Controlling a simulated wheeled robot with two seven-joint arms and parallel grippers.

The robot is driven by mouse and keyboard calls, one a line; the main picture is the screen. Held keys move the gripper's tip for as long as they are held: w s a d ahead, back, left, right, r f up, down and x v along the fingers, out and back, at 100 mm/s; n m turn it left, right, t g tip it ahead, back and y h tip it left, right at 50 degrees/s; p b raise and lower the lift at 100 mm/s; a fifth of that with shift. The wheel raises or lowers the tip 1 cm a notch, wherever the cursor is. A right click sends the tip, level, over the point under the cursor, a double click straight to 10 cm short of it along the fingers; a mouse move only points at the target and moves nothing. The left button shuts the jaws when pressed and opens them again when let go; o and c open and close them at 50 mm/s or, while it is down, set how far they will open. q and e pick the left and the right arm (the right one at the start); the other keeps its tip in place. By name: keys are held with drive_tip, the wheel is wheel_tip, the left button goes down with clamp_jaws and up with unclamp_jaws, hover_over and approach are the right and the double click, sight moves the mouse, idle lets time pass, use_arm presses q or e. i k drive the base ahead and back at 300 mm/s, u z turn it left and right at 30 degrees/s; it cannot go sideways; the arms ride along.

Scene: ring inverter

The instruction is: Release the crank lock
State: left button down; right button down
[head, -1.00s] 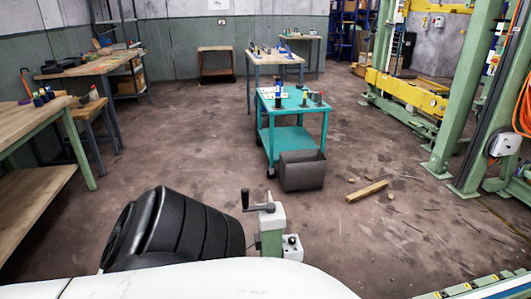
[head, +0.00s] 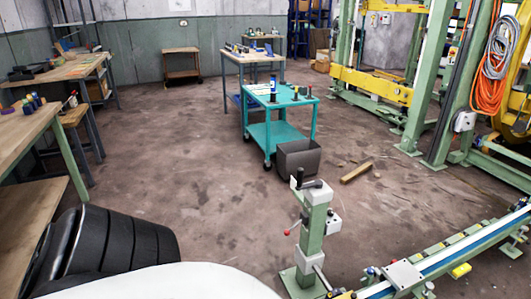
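A green crank post (head: 314,236) with pale grey blocks stands upright on the floor, right of centre in the head view. A black crank handle (head: 312,184) sits at its top. A thin lever with a red knob (head: 287,233) sticks out from its left side; I cannot tell whether this is the crank lock. Neither of my grippers is in view, and nothing of mine touches the post.
A long blue and white rail (head: 440,258) with a green frame runs right from the post's foot. A teal cart (head: 280,134), a dark bin (head: 298,158) and a wooden block (head: 356,172) stand beyond. Green and yellow machinery (head: 430,85) fills the right.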

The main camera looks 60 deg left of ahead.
sight(287, 231)
drive_tip(key=u, duration=1.85)
drive_tip(key=i, duration=0.5)
drive_tip(key=u, duration=0.45)
drive_tip(key=k, duration=0.55)
drive_tip(key=u, duration=0.9)
drive_tip(key=i, duration=1.15)
drive_tip(key=z, duration=1.05)
drive_tip(key=i, duration=0.6)
drive_tip(key=z, duration=0.55)
